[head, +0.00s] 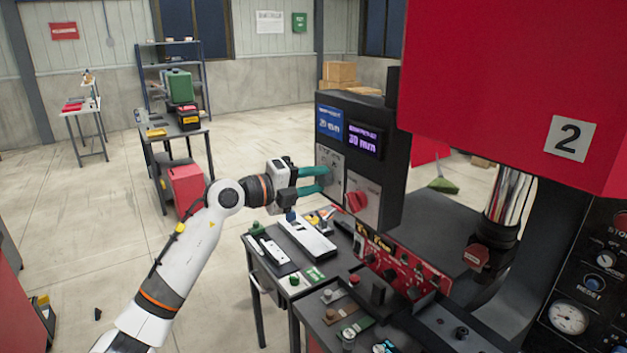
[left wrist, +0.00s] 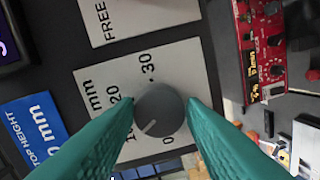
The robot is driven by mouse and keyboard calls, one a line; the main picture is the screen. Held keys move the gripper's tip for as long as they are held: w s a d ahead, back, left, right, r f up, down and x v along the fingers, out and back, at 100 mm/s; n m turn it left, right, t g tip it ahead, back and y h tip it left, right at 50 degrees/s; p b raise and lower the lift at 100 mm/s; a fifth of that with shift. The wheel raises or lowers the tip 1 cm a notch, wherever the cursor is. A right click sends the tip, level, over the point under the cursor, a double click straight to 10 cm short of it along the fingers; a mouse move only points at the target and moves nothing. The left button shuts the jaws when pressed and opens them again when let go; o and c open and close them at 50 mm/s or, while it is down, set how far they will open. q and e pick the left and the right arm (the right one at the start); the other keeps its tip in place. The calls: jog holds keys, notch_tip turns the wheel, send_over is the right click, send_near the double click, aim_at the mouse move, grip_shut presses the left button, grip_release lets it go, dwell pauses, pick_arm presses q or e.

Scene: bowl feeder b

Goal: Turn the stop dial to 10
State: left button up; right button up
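The grey round dial (left wrist: 160,109) sits on a pale plate marked in mm, with 20, 30 and 0 readable and another number partly covered. Its white pointer line aims to the lower left of the wrist picture, toward the partly covered number. In the head view the dial (head: 326,178) is on the front of the dark control box (head: 378,122). My left gripper (left wrist: 165,103) has its green fingers on both sides of the dial, seemingly touching it; it also shows in the head view (head: 322,180). My right gripper is not in view.
A red knob (head: 356,201) sits right of the dial. A blue display (head: 334,124) reads about 20 mm and a purple one (head: 363,141) about 30 mm. Below are a red control panel (head: 400,270) and a bench with a white device (head: 305,236). Open floor lies to the left.

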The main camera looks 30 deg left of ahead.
pick_arm(q)
jog(key=o, duration=0.3)
jog(key=shift+o, duration=0.2)
jog(key=shift+s, duration=0.1)
jog(key=shift+s+a+f+b, duration=0.1)
jog(key=shift+s+a+b, duration=0.2)
jog(key=shift+b, duration=0.1)
jog(key=b+v, duration=0.6)
jog(key=v, duration=0.5)
jog(key=shift+s, duration=0.1)
